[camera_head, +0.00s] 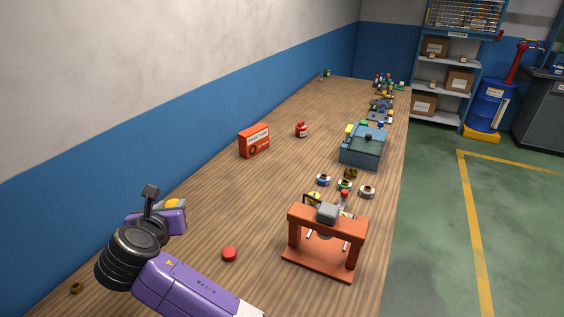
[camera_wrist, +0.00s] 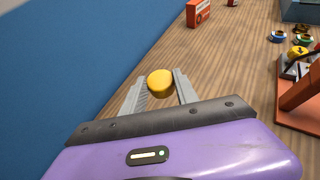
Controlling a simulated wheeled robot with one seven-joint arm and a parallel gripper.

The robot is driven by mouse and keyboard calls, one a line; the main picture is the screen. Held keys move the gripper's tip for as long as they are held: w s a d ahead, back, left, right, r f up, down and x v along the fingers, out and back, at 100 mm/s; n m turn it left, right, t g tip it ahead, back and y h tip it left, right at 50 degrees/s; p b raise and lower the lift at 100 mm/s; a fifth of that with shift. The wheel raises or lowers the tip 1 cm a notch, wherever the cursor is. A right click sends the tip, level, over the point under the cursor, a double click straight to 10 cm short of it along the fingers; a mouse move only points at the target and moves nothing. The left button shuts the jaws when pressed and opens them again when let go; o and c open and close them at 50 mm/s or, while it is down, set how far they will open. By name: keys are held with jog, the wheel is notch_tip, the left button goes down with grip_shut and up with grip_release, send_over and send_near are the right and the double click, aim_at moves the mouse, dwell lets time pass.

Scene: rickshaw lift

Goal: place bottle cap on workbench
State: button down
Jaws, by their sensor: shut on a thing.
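A round yellow cap (camera_wrist: 160,82) sits between the two grey fingers of my gripper (camera_wrist: 161,88) in the wrist view. The fingers are shut on it. In the head view the yellow cap (camera_head: 173,203) shows partly, at my gripper (camera_head: 172,207) on the lower left. The wooden workbench (camera_head: 210,205) lies under and beyond the gripper. The height of the cap above the wood is hard to tell. A red round cap-like piece (camera_head: 229,254) lies on the workbench to the right of my arm.
An orange-red press (camera_head: 327,240) stands at the right edge, with several small parts behind it. A red box (camera_head: 254,140), a small red bottle (camera_head: 301,130) and a blue-grey toolbox (camera_head: 362,149) stand farther back. The wall (camera_head: 100,135) borders the left side. The middle is clear.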

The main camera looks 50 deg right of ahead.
aim_at(191, 263)
notch_tip(191, 263, down, 20)
dwell(0.7)
jog(key=shift+f+b, duration=0.1)
jog(key=shift+b, duration=0.2)
jog(key=c, duration=0.9)
grip_release()
jog(key=shift+c, duration=0.2)
jog(key=shift+r, duration=0.2)
jog(key=v, duration=1.2)
jog(key=shift+s+f, duration=0.1)
